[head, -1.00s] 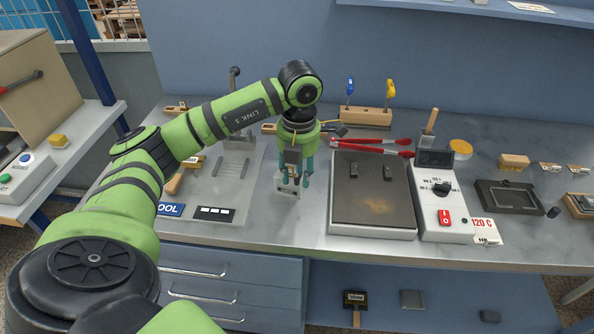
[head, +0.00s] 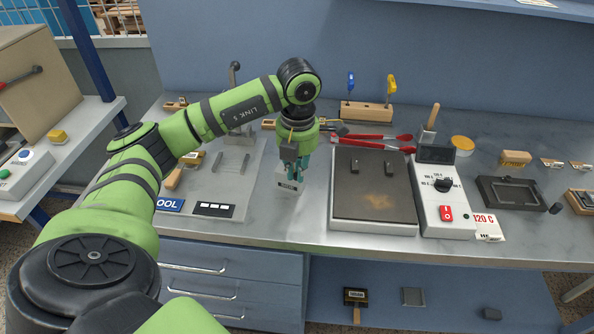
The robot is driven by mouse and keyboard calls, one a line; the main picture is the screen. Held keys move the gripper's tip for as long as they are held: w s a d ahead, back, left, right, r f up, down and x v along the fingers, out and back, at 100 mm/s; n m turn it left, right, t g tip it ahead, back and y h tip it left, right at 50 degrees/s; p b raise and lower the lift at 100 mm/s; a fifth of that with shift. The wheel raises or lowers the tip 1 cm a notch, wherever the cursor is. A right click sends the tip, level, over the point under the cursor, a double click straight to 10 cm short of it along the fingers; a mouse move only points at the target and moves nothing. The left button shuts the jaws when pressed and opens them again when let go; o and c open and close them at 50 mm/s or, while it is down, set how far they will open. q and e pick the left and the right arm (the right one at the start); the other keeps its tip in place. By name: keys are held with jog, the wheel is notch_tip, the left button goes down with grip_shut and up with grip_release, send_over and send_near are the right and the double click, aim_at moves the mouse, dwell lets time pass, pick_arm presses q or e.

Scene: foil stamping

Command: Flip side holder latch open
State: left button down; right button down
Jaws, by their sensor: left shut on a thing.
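My left gripper (head: 297,171) points down over the bench, left of the hot plate. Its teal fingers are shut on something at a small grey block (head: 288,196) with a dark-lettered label. The fingers and wrist hide most of the block's top, so I cannot tell which part is gripped. The block appears upright on or just above the bench. I cannot make out a side holder latch or its position. My right gripper is not in view.
The dark hot plate (head: 370,208) and its control box (head: 446,212) stand right of the gripper. A grey base plate (head: 232,185) lies left. Red-handled tongs (head: 372,137) and a wooden tool rack (head: 367,112) are behind. Bare bench (head: 288,232) lies in front.

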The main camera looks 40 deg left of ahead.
pick_arm(q)
jog(key=c, duration=1.3)
grip_release()
jog(key=r, duration=1.2)
jog(key=shift+d, duration=0.2)
